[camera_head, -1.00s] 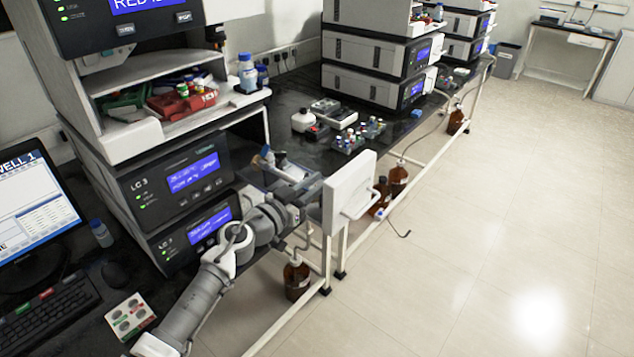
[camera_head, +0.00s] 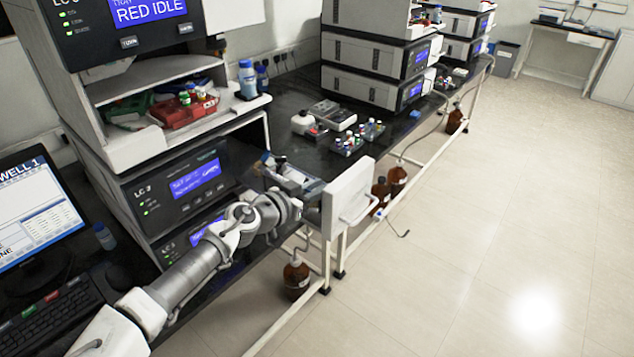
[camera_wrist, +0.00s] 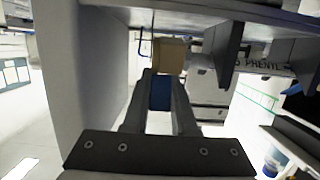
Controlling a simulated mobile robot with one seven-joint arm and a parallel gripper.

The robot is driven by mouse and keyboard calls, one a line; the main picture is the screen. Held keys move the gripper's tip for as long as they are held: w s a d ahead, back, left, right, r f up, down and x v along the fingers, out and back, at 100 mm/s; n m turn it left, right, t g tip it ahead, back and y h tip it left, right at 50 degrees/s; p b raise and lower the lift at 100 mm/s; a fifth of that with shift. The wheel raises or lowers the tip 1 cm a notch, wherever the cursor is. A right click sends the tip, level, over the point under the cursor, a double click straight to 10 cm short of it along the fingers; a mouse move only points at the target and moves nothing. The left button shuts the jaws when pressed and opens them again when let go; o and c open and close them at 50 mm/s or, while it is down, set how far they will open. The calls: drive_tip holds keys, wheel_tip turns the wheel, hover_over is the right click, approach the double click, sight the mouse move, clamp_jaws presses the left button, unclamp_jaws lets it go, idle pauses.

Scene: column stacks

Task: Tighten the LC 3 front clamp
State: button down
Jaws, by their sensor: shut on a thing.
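In the wrist view my gripper (camera_wrist: 161,86) is closed around a narrow blue piece (camera_wrist: 160,95), which sits between its two fingers. Just beyond the fingertips is a tan cylindrical part (camera_wrist: 169,55), with a grey fitting on its right. I cannot tell exactly how the blue piece joins it. In the head view the LC 3 module (camera_head: 180,185) has a lit blue display, and a second module below it is partly hidden by my arm. My gripper's fingers and the clamp are not clear in the head view.
A white open door panel (camera_head: 348,198) stands right of my wrist. Brown bottles (camera_head: 297,275) hang or stand below the bench edge. A rack of small vials (camera_head: 358,138) and a white bottle (camera_head: 302,122) are on the black bench behind. The floor at right is clear.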

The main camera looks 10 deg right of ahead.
drive_tip(key=y+p, duration=0.1)
drive_tip(key=g+y+p, duration=0.2)
drive_tip(key=shift+w+d, duration=0.3)
drive_tip(key=shift+d, duration=0.1)
drive_tip(key=g+y, duration=0.1)
drive_tip(key=y+p, duration=0.1)
drive_tip(key=g+y+p, duration=0.1)
drive_tip(key=shift+w+d+f+g, duration=0.25)
drive_tip(key=shift+d+f+g, duration=0.05)
drive_tip(key=shift+d+f, duration=0.1)
drive_tip(key=g+y, duration=0.1)
drive_tip(key=y, duration=0.1)
drive_tip(key=f+g+y, duration=0.1)
drive_tip(key=shift+w+d+f+g+y, duration=0.2)
drive_tip(key=shift+g+y, duration=0.1)
drive_tip(key=shift+y, duration=0.1)
drive_tip(key=shift+s+f+g+y, duration=0.1)
drive_tip(key=shift+f+g+y, duration=0.35)
drive_tip(key=shift+g+y, duration=0.6)
drive_tip(key=shift+a+f+y, duration=0.1)
drive_tip(key=shift+y, duration=0.15)
drive_tip(key=c, duration=0.7)
unclamp_jaws()
